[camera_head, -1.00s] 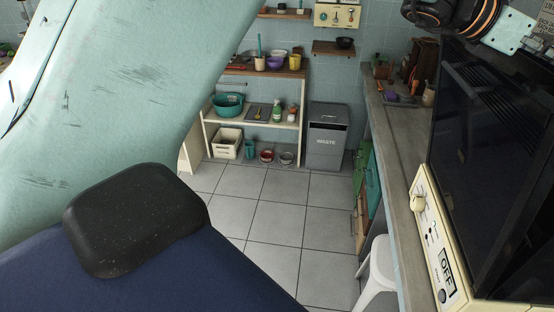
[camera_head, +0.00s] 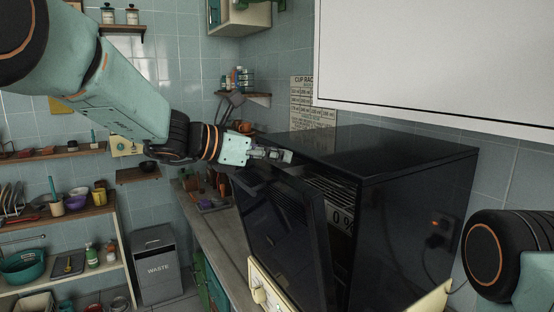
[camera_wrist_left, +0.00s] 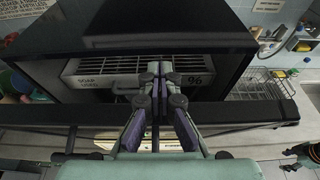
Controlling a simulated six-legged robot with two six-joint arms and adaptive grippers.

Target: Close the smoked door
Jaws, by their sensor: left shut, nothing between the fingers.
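The smoked door (camera_head: 272,222) is a dark glossy panel on the front of a black oven (camera_head: 415,190) on the counter. It stands ajar, with a gap between its right edge and the oven body. The inside shows through that gap. My left gripper (camera_head: 286,156) is shut and empty, at the top of the door near the oven's front top edge. In the left wrist view the closed fingertips (camera_wrist_left: 161,70) reach past the door's top edge (camera_wrist_left: 245,112) towards the vented oven interior (camera_wrist_left: 110,68). Whether they touch the door I cannot tell.
A cream control panel with a knob (camera_head: 259,295) lies below the door. A white cabinet (camera_head: 430,60) hangs above the oven. The grey counter (camera_head: 208,232) holds utensils farther back. A waste bin (camera_head: 157,265) stands on the floor. In the wrist view a wire rack (camera_wrist_left: 262,83) lies to the right.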

